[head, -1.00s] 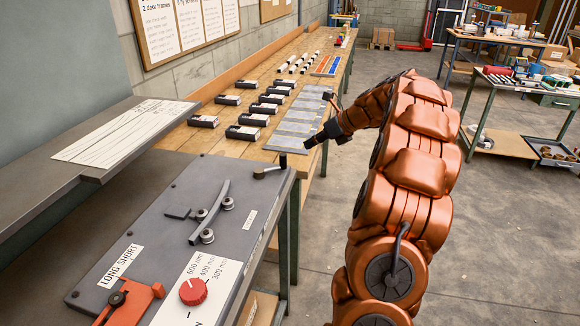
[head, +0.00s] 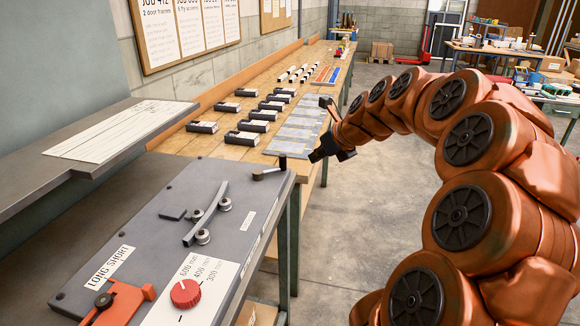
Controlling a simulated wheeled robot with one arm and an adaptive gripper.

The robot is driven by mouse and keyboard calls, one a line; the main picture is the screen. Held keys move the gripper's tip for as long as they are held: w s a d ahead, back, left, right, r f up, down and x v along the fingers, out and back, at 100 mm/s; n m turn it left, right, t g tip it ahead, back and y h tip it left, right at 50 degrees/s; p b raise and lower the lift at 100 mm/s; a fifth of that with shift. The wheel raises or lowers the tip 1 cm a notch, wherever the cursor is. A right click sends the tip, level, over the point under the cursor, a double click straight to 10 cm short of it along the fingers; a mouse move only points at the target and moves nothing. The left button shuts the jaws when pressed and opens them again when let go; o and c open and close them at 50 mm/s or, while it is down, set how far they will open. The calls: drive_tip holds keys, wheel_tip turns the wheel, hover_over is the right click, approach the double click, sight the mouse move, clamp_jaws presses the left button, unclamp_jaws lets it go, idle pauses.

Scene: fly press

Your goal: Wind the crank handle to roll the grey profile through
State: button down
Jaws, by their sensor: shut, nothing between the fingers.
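The grey profile (head: 206,214) is a curved strip lying on the dark bench machine (head: 140,245), against several small round rollers (head: 203,236). The crank handle (head: 268,173) is a short black arm with an upright grip at the machine's far right corner. My gripper (head: 317,156) is black, shut and empty. In the picture it is to the right of the crank grip, apart from it, near the edge of the wooden bench. Part of the gripper's inner side is hidden by its own body.
A red dial (head: 185,293) and a red lever (head: 118,300) are on the machine's near side. The wooden bench (head: 225,148) behind carries several black blocks and grey plates (head: 290,138). A grey shelf (head: 110,140) stands at the left. Floor (head: 375,185) right of the bench is open.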

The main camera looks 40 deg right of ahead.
drive_tip(key=p, duration=0.2)
approach(285, 166)
wheel_tip(285, 166, down, 4)
drive_tip(key=w, duration=0.2)
drive_tip(key=shift+w+a+f, duration=0.1)
drive_tip(key=shift+w+f, duration=0.1)
drive_tip(key=shift+w, duration=0.85)
